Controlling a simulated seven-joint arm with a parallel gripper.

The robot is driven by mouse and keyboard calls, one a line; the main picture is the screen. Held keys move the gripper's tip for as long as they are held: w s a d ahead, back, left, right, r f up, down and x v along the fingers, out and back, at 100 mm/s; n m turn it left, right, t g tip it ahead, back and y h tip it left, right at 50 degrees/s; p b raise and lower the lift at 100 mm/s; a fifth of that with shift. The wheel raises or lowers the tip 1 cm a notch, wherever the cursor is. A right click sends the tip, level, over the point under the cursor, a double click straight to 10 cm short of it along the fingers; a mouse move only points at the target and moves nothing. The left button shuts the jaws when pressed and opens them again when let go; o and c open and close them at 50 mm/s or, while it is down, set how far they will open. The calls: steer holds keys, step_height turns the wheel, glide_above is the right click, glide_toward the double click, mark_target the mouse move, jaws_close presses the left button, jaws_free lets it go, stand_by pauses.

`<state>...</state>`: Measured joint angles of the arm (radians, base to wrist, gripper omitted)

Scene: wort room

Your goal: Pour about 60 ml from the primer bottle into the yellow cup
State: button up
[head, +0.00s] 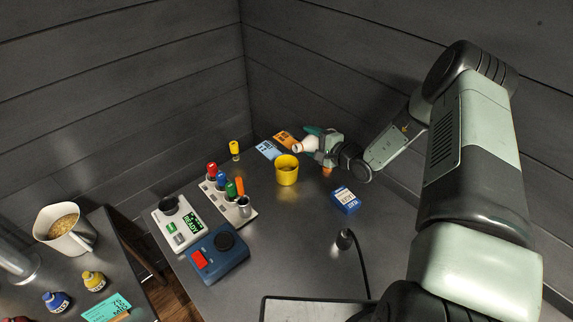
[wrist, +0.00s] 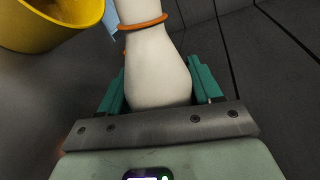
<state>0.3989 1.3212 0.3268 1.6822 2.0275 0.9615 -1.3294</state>
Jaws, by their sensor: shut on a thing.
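The primer bottle, a white bottle (head: 307,145) with an orange ring, is held sideways in the head view, its visible end toward the left, above and behind the yellow cup's right rim. My gripper (head: 318,142) is shut on it. In the wrist view the bottle (wrist: 157,68) sits between the teal fingers of my gripper (wrist: 158,85); its far end is cut off by the frame. The yellow cup (head: 287,177) stands upright on the grey table. It also shows in the wrist view (wrist: 40,38), at the upper left, with something brownish inside. No stream is visible.
A blue box (head: 345,201) and a small orange thing (head: 327,171) are right of the cup. Blue and orange cards (head: 268,150) lie behind it. A rack of coloured tubes (head: 228,200), a scale (head: 183,222) and a blue device (head: 218,254) stand left. A cable (head: 357,262) lies in front.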

mark_target(316, 138)
steer(key=shift+w+d+f+m, duration=0.1)
steer(key=shift+f+m, duration=0.15)
steer(key=shift+m, duration=0.05)
steer(key=shift+f, duration=0.1)
stand_by(1.8)
